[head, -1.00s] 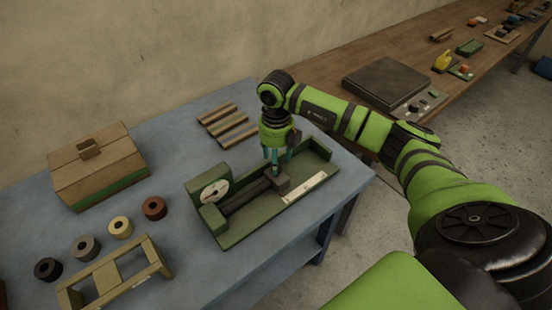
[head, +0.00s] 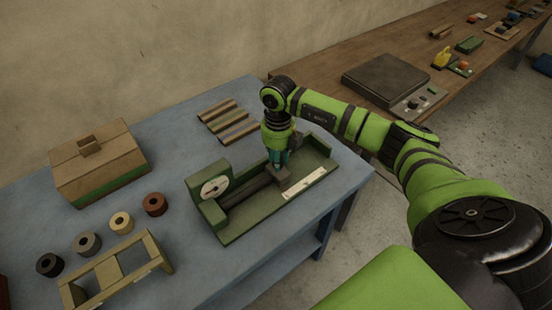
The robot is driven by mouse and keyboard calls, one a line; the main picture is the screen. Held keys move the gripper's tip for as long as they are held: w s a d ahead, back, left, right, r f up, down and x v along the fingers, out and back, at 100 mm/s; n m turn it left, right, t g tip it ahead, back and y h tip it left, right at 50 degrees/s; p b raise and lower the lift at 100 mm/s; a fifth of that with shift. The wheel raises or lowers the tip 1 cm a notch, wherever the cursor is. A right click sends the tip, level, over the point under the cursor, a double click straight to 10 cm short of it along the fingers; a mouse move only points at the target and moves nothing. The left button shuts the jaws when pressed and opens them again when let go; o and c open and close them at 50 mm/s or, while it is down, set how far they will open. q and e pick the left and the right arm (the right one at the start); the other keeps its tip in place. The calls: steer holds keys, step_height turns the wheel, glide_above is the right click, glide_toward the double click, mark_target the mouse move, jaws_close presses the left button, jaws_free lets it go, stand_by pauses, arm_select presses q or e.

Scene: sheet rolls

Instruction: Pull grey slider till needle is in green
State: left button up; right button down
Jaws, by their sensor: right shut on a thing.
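The green gauge fixture (head: 235,233) lies on the blue table, with a round white dial (head: 215,187) at its left end. The dial's dark needle is too small to read against any green zone. A dark bar (head: 245,194) runs from the dial end to the grey slider (head: 285,183), a block in the fixture's tray. A pale scale strip (head: 304,182) lies along the front of the tray. My right gripper (head: 277,168) points down from above and is shut on the grey slider, hiding part of it. My left gripper is not in view.
A cardboard box (head: 98,160) stands at the left, with several rolls (head: 121,221) and a wooden rack (head: 118,268) in front. Striped strips (head: 228,121) lie behind the fixture. A brown table with a scale (head: 392,80) stands at the back right.

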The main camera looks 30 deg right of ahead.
steer(key=d, duration=0.1)
steer(key=d+b, duration=0.1)
steer(key=d, duration=0.1)
steer(key=shift+w+d+r, duration=0.1)
steer(key=shift+w+d, duration=0.15)
steer(key=shift+w, duration=0.1)
steer(key=shift+d+r, duration=0.15)
steer(key=shift+d, duration=0.15)
steer(key=c, duration=1.1)
jaws_free()
steer(key=shift+w, duration=0.1)
steer(key=shift+o, duration=1)
steer(key=shift+a+f, duration=0.1)
steer(key=shift+f, duration=0.1)
step_height(320, 180, up, 12)
